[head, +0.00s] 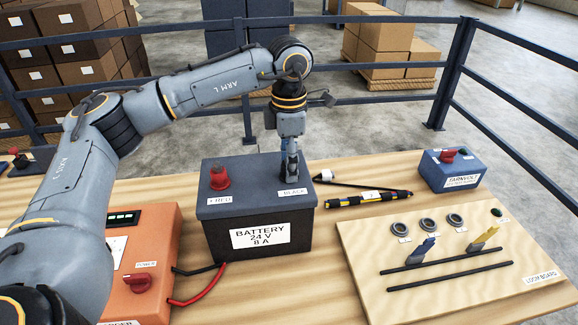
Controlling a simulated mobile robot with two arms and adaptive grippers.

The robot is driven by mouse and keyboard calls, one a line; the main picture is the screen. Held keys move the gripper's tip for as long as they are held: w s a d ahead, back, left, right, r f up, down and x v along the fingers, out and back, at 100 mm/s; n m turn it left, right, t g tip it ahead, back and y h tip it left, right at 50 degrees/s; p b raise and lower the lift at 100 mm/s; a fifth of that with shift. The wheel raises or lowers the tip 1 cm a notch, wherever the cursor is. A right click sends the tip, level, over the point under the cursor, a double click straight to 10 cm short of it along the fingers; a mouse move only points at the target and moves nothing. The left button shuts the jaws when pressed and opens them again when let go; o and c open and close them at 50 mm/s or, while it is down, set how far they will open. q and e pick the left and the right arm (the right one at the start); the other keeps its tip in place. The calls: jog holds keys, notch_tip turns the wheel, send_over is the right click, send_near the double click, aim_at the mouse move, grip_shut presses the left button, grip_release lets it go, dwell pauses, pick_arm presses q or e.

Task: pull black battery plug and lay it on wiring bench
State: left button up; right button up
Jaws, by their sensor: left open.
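The battery (258,238) is a dark box labelled "BATTERY 24 V 8 A", standing on the wooden wiring bench (290,292). A red plug (219,178) sits upright on the left of its top, by the label "RED". My left gripper (291,176) points down over the right of the top, by the label "BLACK" (292,193). Its jaws are open. The black plug is not clearly visible there; the gripper covers that spot, and I cannot tell whether the fingers touch it. My right gripper is out of view.
An orange charger (148,262) stands left of the battery, with red and black cables between. A striped rod (368,198) and a dark probe lie to the right. A board (455,262) with rings and clips fills the bench's right; a blue box (452,170) stands behind.

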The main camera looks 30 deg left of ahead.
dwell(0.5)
pick_arm(q)
grip_shut()
jog(key=shift+r, duration=0.2)
jog(key=shift+w+r+p, duration=0.1)
jog(key=shift+r+p, duration=0.2)
jog(key=shift+r, duration=0.1)
jog(key=shift+r+p, duration=1.55)
jog(key=shift+r, duration=0.9)
